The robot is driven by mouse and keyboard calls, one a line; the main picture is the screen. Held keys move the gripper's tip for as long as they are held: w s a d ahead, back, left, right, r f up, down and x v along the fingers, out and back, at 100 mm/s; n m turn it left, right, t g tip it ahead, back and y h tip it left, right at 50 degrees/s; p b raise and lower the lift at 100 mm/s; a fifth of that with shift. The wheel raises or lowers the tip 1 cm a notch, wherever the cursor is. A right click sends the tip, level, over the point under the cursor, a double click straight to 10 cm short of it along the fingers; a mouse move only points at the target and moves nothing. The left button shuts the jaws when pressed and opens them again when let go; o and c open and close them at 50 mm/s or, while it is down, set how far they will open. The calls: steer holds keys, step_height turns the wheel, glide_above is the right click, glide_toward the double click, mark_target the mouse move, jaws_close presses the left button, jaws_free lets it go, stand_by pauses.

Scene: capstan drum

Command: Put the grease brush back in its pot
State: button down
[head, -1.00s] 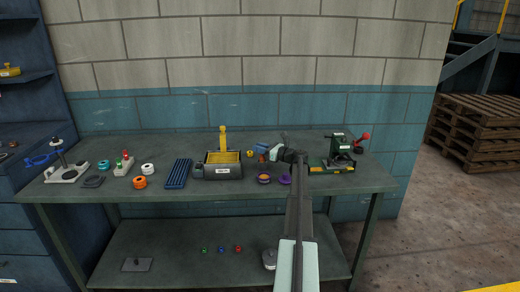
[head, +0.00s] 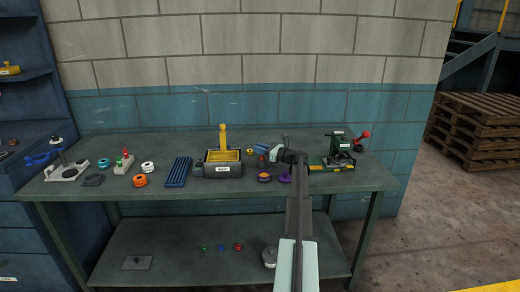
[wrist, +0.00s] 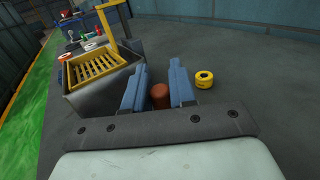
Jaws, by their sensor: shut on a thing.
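My gripper (wrist: 159,90) has blue fingers, shut on a reddish-brown cylinder (wrist: 160,97) that looks like the grease brush's handle. The rest of it is hidden, so I cannot see bristles. In the head view my gripper (head: 262,150) is over the back middle of the bench, right of the grey bin with the yellow grate (head: 222,170). I cannot make out for certain which thing is the brush's pot. A yellow ring-shaped thing (wrist: 204,79) stands on the bench just right of the fingers in the wrist view.
The bin with its yellow grate (wrist: 88,70) is close on the left in the wrist view. A green and black device (head: 340,152) stands at the bench's right. A blue ribbed tray (head: 178,172) and several small parts lie left. Bare bench top shows behind my gripper.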

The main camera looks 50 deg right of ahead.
stand_by(0.3)
steer(key=c, duration=0.8)
jaws_free()
steer(key=shift+c, duration=0.2)
steer(key=s, duration=0.4)
steer(key=s+d, duration=0.1)
steer(key=s, duration=0.4)
steer(key=s+d, duration=0.1)
steer(key=s, duration=0.3)
steer(key=shift+s+d, duration=0.25)
steer(key=shift+s, duration=0.05)
